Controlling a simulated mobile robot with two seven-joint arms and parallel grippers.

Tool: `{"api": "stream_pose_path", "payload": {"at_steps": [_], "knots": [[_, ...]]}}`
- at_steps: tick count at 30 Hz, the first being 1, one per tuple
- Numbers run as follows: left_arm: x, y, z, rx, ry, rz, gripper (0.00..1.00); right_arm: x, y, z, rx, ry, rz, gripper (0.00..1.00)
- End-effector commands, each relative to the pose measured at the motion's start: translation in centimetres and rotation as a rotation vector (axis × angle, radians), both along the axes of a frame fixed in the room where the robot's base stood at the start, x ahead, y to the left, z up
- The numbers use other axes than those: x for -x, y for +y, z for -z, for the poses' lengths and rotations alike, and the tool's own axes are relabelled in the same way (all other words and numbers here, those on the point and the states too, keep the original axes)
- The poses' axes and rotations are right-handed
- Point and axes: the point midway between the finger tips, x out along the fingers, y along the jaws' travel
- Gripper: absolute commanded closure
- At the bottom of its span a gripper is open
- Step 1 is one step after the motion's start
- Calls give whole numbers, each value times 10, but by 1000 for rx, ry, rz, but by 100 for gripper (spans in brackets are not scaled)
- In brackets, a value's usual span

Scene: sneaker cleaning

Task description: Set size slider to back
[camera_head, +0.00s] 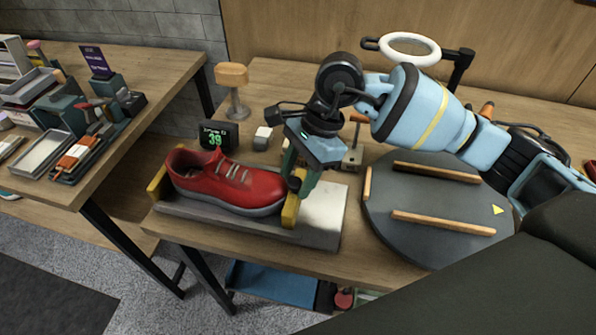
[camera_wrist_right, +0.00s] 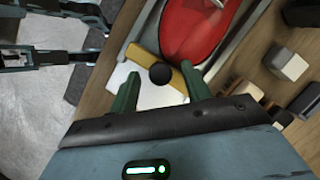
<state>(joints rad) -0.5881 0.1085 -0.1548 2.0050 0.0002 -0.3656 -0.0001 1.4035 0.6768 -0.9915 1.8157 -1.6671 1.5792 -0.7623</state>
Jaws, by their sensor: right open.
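The measuring stand (camera_head: 322,215) on the table has a grey-white base and a red sneaker (camera_head: 228,182) lying along it. Its yellow size slider (camera_head: 291,211) stands at the sneaker's right end, with a black knob on it; another yellow stop (camera_head: 157,184) is at the left end. My right gripper (camera_head: 300,178) points down over the slider. In the right wrist view its green fingers (camera_wrist_right: 160,93) are open, either side of the black knob (camera_wrist_right: 160,74) and the yellow slider bar (camera_wrist_right: 141,60). I cannot tell whether they touch it. My left gripper is not in the head view.
A dark round turntable (camera_head: 430,200) with wooden bars is right of the stand. A small display (camera_head: 218,136) reading 39, a white-topped block (camera_head: 263,138) and a padded post (camera_head: 233,88) stand behind the sneaker. A second table with trays (camera_head: 45,152) is at left.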

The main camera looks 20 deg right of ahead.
Motion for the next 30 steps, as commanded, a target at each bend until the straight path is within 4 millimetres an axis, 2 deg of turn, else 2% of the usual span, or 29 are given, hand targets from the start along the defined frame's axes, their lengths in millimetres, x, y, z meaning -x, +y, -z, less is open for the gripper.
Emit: {"api": "stream_pose_path", "payload": {"at_steps": [7, 18, 25, 30], "knots": [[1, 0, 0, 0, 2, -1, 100, 0, 0, 1, 0, 0, 0, 52], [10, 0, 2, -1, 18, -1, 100, 0, 0, 0, -1, 0, 1, 100], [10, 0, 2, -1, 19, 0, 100, 2, -4, 0, 0, 0, 2, 100], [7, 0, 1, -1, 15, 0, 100, 16, -26, 0, 0, 1, 5, 100]]}}
